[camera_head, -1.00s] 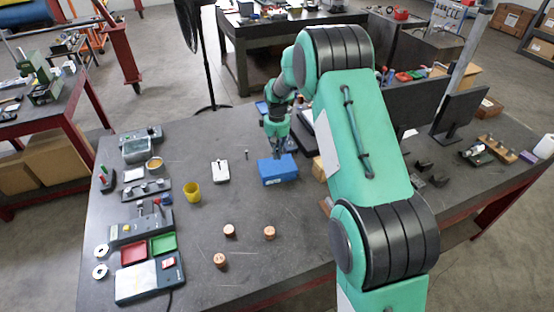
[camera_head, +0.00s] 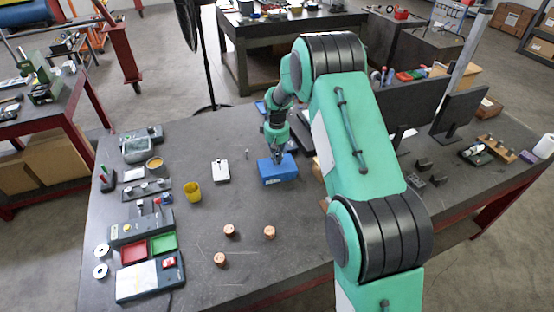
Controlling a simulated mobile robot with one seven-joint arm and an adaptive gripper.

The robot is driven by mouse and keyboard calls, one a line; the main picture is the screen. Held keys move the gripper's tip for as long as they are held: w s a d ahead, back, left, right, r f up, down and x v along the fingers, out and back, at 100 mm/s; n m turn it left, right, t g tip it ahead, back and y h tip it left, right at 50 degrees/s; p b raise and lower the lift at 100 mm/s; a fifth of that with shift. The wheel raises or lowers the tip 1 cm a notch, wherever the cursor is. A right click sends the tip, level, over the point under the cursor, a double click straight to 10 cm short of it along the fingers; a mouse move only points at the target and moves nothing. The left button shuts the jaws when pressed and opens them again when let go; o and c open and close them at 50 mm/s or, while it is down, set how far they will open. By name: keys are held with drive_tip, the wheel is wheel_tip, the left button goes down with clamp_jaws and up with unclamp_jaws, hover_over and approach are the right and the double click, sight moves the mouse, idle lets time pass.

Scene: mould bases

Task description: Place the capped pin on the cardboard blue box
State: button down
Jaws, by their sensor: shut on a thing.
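The blue box (camera_head: 278,169) lies on the dark worktable, right of the white block. My gripper (camera_head: 277,158) points down at the box's back top edge, at or just above its top. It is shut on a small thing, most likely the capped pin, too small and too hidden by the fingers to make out. I cannot tell whether that thing touches the box. A small grey pin (camera_head: 247,154) stands on the table, left of the box.
Several copper-coloured cylinders (camera_head: 269,232) stand nearer the front. Dark monitors (camera_head: 458,110) stand at the right, beyond my arm. The table between box and cylinders is clear.

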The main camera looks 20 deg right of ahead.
sight(277, 154)
drive_tip(key=shift+f, duration=0.2)
drive_tip(key=c, duration=1.8)
unclamp_jaws()
drive_tip(key=shift+c, duration=0.2)
drive_tip(key=shift+r, duration=0.2)
wheel_tip(277, 154, up, 10)
drive_tip(key=shift+w+r, duration=0.1)
drive_tip(key=shift+r, duration=0.9)
drive_tip(key=shift+r, duration=0.1)
